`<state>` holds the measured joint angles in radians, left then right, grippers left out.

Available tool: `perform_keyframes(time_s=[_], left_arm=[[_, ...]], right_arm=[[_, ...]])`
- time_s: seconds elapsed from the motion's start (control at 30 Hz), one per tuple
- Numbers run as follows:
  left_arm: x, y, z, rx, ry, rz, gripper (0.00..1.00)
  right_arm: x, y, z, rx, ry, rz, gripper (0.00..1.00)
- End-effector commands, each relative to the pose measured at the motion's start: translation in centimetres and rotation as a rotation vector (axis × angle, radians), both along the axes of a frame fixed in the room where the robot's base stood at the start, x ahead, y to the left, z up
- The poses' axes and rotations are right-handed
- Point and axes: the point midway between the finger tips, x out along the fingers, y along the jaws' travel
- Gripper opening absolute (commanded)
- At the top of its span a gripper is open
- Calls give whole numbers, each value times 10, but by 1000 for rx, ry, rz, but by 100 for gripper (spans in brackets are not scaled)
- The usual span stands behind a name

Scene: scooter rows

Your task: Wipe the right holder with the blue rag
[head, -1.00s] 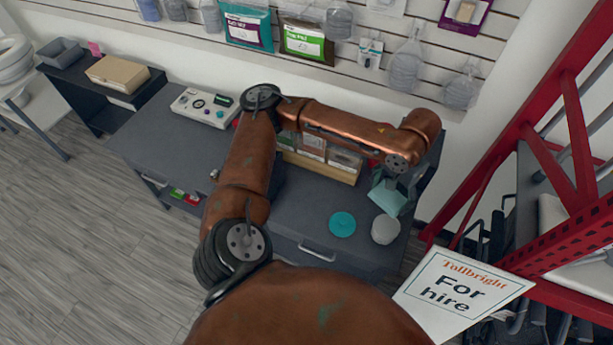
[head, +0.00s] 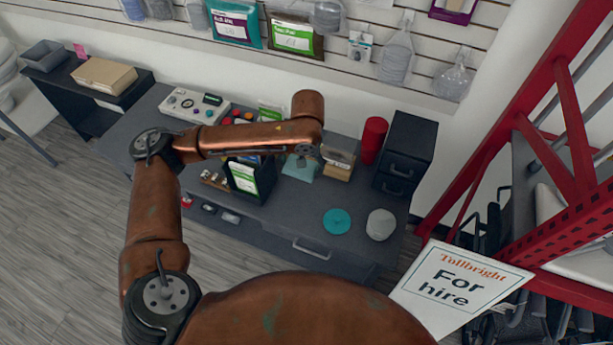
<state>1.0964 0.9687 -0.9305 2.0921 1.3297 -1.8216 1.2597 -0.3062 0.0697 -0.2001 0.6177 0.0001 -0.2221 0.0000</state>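My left arm comes in from the lower left and bends across the counter. Its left gripper (head: 304,157) is small and partly hidden by the wrist, and it appears shut on a pale blue rag (head: 299,168), held over the counter. A dark holder with a green-and-white leaflet (head: 243,179) stands just left of the rag. A wooden holder with cards (head: 340,163) stands just right of the rag, partly covered by the arm's end. I cannot tell whether the rag touches either one. My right gripper is not in view.
A teal disc (head: 337,221) and a grey rounded item (head: 380,224) lie on the grey counter (head: 290,212). A red cylinder (head: 373,140) and black drawer unit (head: 405,153) stand behind. A control panel (head: 194,105) is at left, a red frame and "For hire" sign (head: 458,285) at right.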

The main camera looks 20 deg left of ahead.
Motion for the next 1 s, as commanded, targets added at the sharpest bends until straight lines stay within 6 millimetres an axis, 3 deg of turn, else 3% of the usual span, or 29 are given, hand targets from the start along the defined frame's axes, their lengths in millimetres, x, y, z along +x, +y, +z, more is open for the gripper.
perform_keyframes(time_s=[0.03, 0.1, 0.2, 0.4, 0.7, 1.0], left_arm=[[21, 1, -25, 43, -28, -10, 52], [50, 8, -45, 122, -89, -43, 52], [82, 20, -65, 231, -187, -111, 52], [119, 37, -90, 403, -398, -276, 52], [140, 47, -120, 564, -742, -513, 52], [125, 25, -156, 624, -1104, -700, 52]], right_arm=[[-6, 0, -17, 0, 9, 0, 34], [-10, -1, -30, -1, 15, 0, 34], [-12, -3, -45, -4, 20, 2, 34], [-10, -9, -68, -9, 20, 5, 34], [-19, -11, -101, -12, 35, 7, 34], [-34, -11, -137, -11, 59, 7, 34]])
